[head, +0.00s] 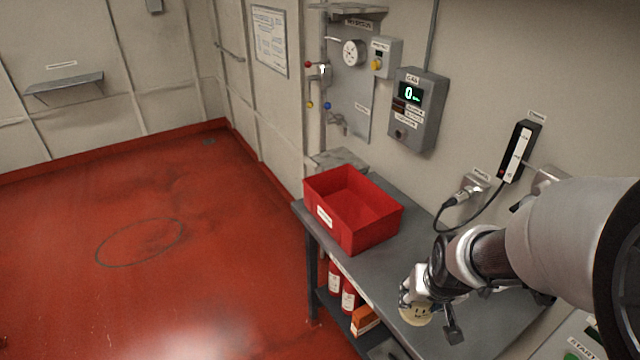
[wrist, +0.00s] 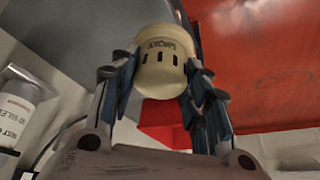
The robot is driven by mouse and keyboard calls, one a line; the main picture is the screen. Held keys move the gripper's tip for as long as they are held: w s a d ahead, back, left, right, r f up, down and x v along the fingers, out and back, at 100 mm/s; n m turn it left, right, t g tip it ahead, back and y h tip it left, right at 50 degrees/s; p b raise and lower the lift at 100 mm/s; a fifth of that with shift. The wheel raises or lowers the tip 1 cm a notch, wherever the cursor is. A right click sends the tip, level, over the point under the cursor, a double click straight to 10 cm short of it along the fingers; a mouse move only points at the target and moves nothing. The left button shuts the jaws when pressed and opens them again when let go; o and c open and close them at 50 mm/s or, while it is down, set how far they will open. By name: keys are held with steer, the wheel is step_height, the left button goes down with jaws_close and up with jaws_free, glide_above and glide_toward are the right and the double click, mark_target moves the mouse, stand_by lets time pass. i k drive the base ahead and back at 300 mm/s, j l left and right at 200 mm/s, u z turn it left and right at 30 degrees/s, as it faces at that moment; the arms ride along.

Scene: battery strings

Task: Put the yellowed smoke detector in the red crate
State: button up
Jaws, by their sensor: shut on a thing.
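The yellowed smoke detector (wrist: 161,72) is a cream-yellow round body with dark slots and lettering. In the wrist view it sits between the two fingers of my gripper (wrist: 160,85), which is shut on it. In the head view the smoke detector (head: 416,315) shows below my gripper (head: 428,308), over the near part of the grey bench; I cannot tell how far it is above the bench top. The red crate (head: 375,236) stands on the bench's far end, up and left of my gripper. It is open-topped, and the inside that shows is empty.
The grey bench (head: 372,277) is clear between crate and gripper. Red bottles (head: 349,297) and an orange box (head: 364,320) are on its lower shelf. A gas panel (head: 416,110) and a cabled plug (head: 467,194) are on the wall behind. Red floor lies open at left.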

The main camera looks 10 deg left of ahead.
mark_target(349, 218)
steer(key=i+j, duration=1.35)
steer(key=i+j+u, duration=0.05)
